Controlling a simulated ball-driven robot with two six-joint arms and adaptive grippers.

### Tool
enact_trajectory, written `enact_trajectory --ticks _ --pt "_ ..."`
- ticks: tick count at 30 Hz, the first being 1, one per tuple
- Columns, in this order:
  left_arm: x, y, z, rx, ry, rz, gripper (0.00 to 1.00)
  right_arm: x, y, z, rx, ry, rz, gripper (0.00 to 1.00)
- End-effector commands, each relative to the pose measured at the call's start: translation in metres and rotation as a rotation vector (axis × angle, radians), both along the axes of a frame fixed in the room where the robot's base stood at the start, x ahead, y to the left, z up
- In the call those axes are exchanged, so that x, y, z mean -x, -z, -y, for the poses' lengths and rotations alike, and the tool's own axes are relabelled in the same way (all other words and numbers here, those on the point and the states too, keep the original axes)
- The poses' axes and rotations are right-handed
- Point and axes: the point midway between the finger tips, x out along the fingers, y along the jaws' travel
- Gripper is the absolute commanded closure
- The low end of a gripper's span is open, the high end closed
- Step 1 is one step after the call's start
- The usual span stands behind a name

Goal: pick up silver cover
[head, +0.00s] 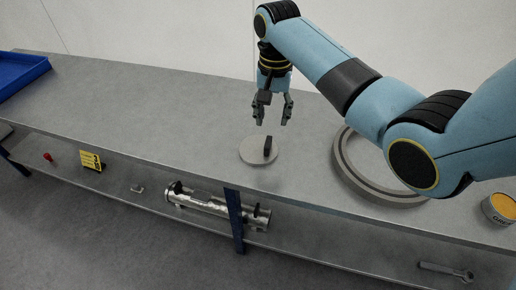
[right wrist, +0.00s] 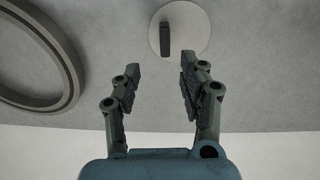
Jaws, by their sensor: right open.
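The silver cover (head: 254,151) is a flat pale disc with an upright dark handle (head: 267,147), lying on the grey bench top. It also shows at the top of the right wrist view (right wrist: 190,28), with the handle standing out from its middle. My right gripper (head: 271,121) is open and empty, pointing down above the bench just behind the cover. In the right wrist view its two fingers (right wrist: 159,67) are spread, short of the cover and not touching it. My left gripper is in neither view.
A large grey ring (head: 343,172) lies right of the cover, partly behind my right arm. A blue tray (head: 22,72) is at the far left, and a yellow-topped tin (head: 499,207) at the right. A lower shelf holds a metal cylinder (head: 205,203). The bench left of the cover is clear.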

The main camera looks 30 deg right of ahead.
Motion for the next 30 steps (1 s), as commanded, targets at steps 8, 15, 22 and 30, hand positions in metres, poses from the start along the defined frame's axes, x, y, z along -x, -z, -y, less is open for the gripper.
enact_trajectory --ticks 8,15,22,30 --pt "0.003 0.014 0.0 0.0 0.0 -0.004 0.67 0.001 0.045 -0.001 -0.001 -0.002 -0.002 0.58" --pt "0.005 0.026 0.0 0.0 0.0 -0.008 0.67 -0.004 0.074 -0.004 -0.001 -0.003 -0.004 0.58" --pt "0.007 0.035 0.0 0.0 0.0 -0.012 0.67 -0.006 0.099 -0.005 0.0 -0.003 -0.001 0.58" --pt "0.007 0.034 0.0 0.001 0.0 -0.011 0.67 -0.006 0.099 -0.005 0.001 -0.004 0.001 0.62"
